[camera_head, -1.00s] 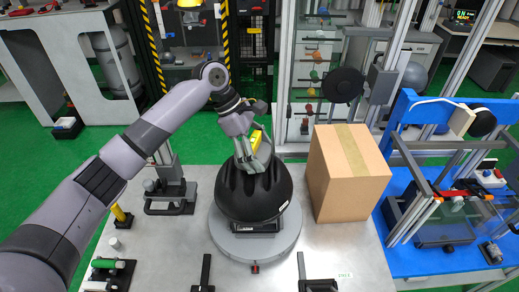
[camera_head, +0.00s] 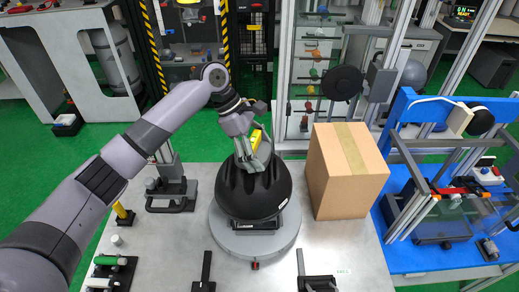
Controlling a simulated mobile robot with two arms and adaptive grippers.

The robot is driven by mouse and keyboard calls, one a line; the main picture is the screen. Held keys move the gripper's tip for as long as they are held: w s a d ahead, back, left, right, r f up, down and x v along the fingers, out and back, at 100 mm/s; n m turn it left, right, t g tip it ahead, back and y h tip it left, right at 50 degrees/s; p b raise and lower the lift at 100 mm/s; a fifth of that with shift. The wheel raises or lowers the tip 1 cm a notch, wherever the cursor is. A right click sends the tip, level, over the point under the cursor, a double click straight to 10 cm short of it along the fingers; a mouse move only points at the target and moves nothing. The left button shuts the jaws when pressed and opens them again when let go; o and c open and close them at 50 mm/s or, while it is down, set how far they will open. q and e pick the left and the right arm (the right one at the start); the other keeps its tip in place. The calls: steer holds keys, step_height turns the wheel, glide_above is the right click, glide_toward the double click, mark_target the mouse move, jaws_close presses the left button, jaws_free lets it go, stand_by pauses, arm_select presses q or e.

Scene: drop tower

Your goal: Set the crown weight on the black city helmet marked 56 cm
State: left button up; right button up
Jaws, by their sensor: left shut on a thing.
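The black helmet (camera_head: 252,196) sits upright on a round grey turntable (camera_head: 275,244) in the middle of the table. A small pale label shows on its right rim, but the size marking is too small to read. My left gripper (camera_head: 249,163) comes down on the helmet's crown from above and behind, its fingers at the top of the shell. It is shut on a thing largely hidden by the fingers. A yellow piece (camera_head: 257,138) shows beside the fingers; I cannot tell whether it is part of the crown weight. My right gripper is not in view.
A cardboard box (camera_head: 347,175) stands close to the right of the helmet. A black-handled fixture (camera_head: 171,198) stands to the left. Black fixtures (camera_head: 318,284) lie at the front edge. A blue frame (camera_head: 396,165) stands at the right. Bare table shows between them.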

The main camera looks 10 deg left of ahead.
arm_select(q)
steer(key=shift+f, duration=0.85)
stand_by(1.3)
steer(key=o, duration=2)
steer(key=shift+f, duration=0.1)
steer(key=shift+s+f, duration=0.1)
steer(key=v, duration=1.2)
